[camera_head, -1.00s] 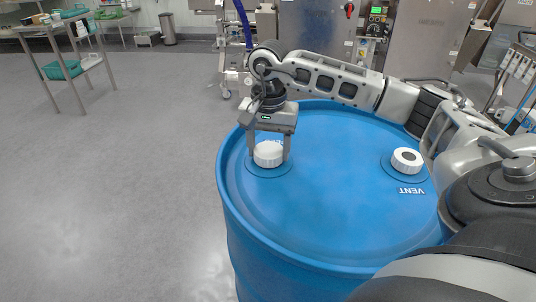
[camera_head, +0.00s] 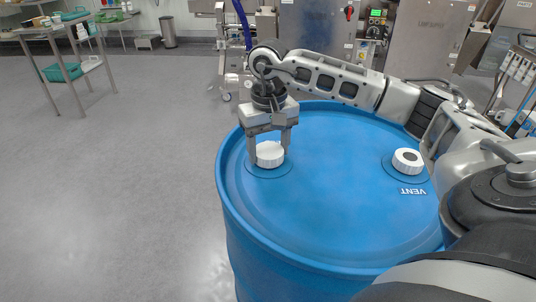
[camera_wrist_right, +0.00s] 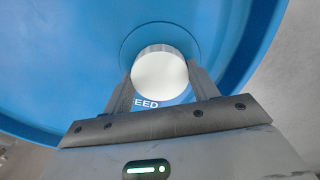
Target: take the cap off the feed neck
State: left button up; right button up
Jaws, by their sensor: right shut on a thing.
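A blue drum (camera_head: 310,220) has two white caps on its top. The feed cap (camera_head: 270,155) is at the left rim; in the right wrist view the plain white cap (camera_wrist_right: 160,76) has the letters "EED" printed beside it. My right gripper (camera_head: 270,152) points down with a finger on each side of this cap and is shut on it. The cap looks seated low at the drum top; the neck under it is hidden. My left gripper is not in view.
A second white cap (camera_head: 407,161) with a dark centre sits at the right, beside the label "VENT" (camera_head: 412,191). A steel trolley (camera_head: 70,60) stands at the back left. Steel machines (camera_head: 415,35) stand behind the drum. The floor at left is clear.

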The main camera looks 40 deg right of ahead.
jog(key=n, duration=0.2)
jog(key=shift+n, duration=0.4)
jog(key=shift+n+b, duration=0.3)
jog(key=shift+n, duration=0.9)
jog(key=o, duration=1.2)
jog(key=shift+c, duration=1.4)
